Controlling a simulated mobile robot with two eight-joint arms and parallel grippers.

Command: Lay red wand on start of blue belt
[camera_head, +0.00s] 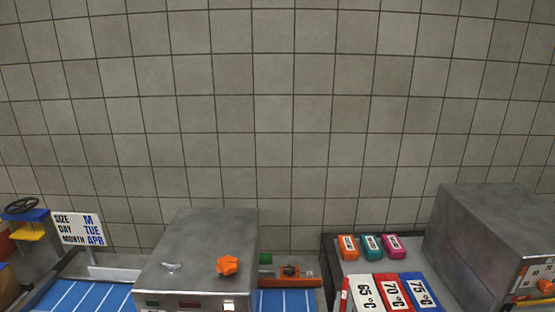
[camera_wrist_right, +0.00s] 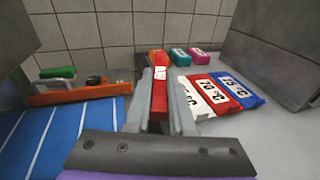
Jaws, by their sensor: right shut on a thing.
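The red wand (camera_wrist_right: 159,92), with a white label, is between the fingers of my right gripper (camera_wrist_right: 161,76) in the right wrist view; the gripper is shut on it. A narrow red piece that looks like the wand (camera_head: 345,288) shows at the bottom of the head view, left of the 65 °C card. The blue belt (camera_head: 85,297) with white stripes runs on both sides of a metal box in the head view. In the right wrist view the belt (camera_wrist_right: 60,130) lies left of the gripper. My left gripper is out of view.
The metal box (camera_head: 200,250) with an orange knob (camera_head: 228,265) covers the belt's middle. An orange bar (camera_head: 290,279) lies behind the belt. Temperature cards (camera_head: 393,292) and small coloured blocks (camera_head: 369,246) are on the right, beside a larger metal box (camera_head: 490,235).

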